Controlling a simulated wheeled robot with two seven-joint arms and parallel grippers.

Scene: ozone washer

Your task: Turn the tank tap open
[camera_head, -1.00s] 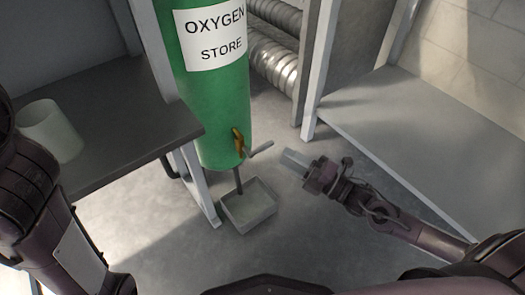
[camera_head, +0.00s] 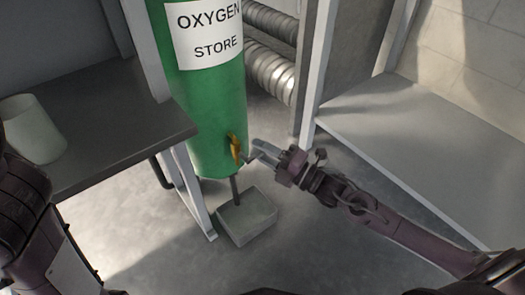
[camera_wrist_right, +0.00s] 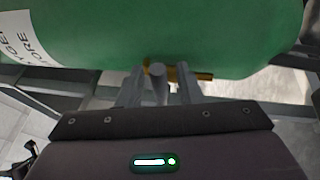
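The green tank (camera_head: 205,120), labelled "OXYGEN STORE", stands upright in the head view. Its brass tap (camera_head: 234,148) is low on its right side, with a grey lever (camera_head: 250,157) pointing right. My right gripper (camera_head: 258,150) is at the lever's end. In the right wrist view, the two fingers of my right gripper (camera_wrist_right: 159,88) are apart, with the round end of the lever (camera_wrist_right: 157,70) between them; gaps show on both sides. The brass tap (camera_wrist_right: 190,76) is partly hidden behind them. My left arm shows at the left edge, but its gripper is not visible.
A white cup (camera_head: 34,132) stands on the dark table (camera_head: 120,135) at left. A grey shelf (camera_head: 410,130) is at right. Ribbed pipes (camera_head: 270,70) run behind the tank.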

